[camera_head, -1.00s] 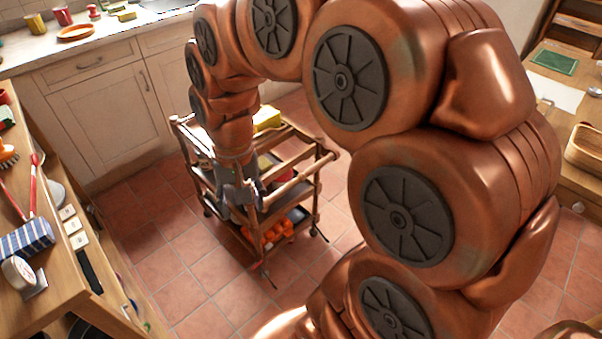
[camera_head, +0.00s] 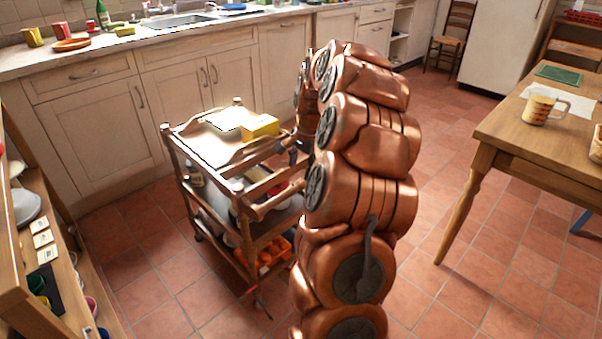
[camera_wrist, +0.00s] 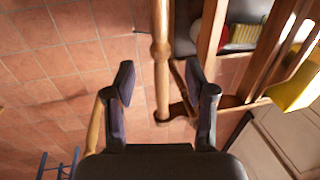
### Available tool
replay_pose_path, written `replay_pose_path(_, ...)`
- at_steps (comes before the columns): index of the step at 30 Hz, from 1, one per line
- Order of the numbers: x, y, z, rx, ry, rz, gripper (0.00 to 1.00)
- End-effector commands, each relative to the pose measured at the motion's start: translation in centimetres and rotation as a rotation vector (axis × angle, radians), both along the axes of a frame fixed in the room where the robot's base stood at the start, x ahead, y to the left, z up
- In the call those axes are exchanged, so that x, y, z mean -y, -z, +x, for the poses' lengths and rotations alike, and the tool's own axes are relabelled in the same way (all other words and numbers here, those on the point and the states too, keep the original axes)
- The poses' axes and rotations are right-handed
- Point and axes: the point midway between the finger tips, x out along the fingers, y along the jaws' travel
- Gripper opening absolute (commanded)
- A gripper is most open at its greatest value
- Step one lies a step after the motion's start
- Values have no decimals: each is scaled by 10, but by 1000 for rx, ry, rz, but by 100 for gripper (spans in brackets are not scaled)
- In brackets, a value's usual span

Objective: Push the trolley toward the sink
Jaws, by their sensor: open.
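The wooden trolley (camera_head: 247,207) stands on the tiles in front of the cabinets, with a yellow block (camera_head: 260,127) on its top. The sink (camera_head: 180,21) is set in the counter behind it. My gripper (camera_head: 293,150) is at the trolley's right side, partly hidden by my arm. In the wrist view my gripper (camera_wrist: 160,85) is open. The trolley's turned handle bar (camera_wrist: 161,62) runs between its two fingers in the picture; I cannot tell whether they touch it.
Cabinets (camera_head: 105,120) line the wall behind the trolley. An open wooden shelf unit (camera_head: 60,290) stands at the left. A wooden table (camera_head: 490,125) with a mug (camera_head: 540,107) is at the right. Tiled floor (camera_head: 430,210) is free between the table and my arm.

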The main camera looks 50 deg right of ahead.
Motion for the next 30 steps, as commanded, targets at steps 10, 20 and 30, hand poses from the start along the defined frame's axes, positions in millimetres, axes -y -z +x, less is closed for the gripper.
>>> replay_pose_path(10,1,26,4,-2,4,1,55)
replay_pose_path(20,1,70,12,-3,3,3,55)
replay_pose_path(30,1,76,15,0,3,1,55)
